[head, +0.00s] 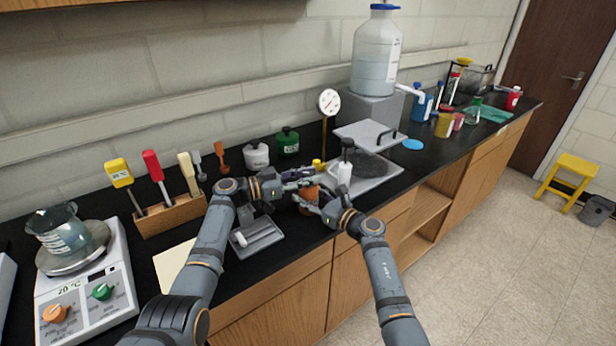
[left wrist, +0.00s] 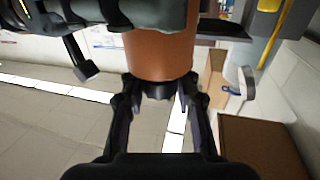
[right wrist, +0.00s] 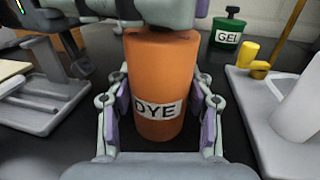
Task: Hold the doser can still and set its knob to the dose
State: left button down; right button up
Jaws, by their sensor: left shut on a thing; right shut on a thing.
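The doser can is an orange cylinder labelled DYE (right wrist: 160,85), standing on the black counter in the right wrist view. In the head view only a bit of it (head: 311,191) shows between my grippers. My right gripper (right wrist: 162,105) is shut around the can's body, one finger on each side. In the left wrist view the can (left wrist: 160,55) appears upside down, with its dark knob (left wrist: 158,90) at the end. My left gripper (left wrist: 157,84) is shut on that knob. The knob's marks and pointer are not readable; my left gripper hides the can's top in the right wrist view.
A green GEL can (right wrist: 228,32) and a white can (head: 257,155) stand behind. A grey tray (head: 258,239) lies in front on the left. A dial gauge (head: 328,101) on a post and a grey hinged-lid device (head: 378,180) stand close on the right.

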aim_at(308, 173)
jog(key=shift+a, duration=0.1)
pick_arm(q)
jog(key=c, duration=1)
grip_release()
jog(key=shift+o, duration=0.2)
notch_tip(308, 173, up, 10)
pick_arm(e)
jog(key=o, duration=1.3)
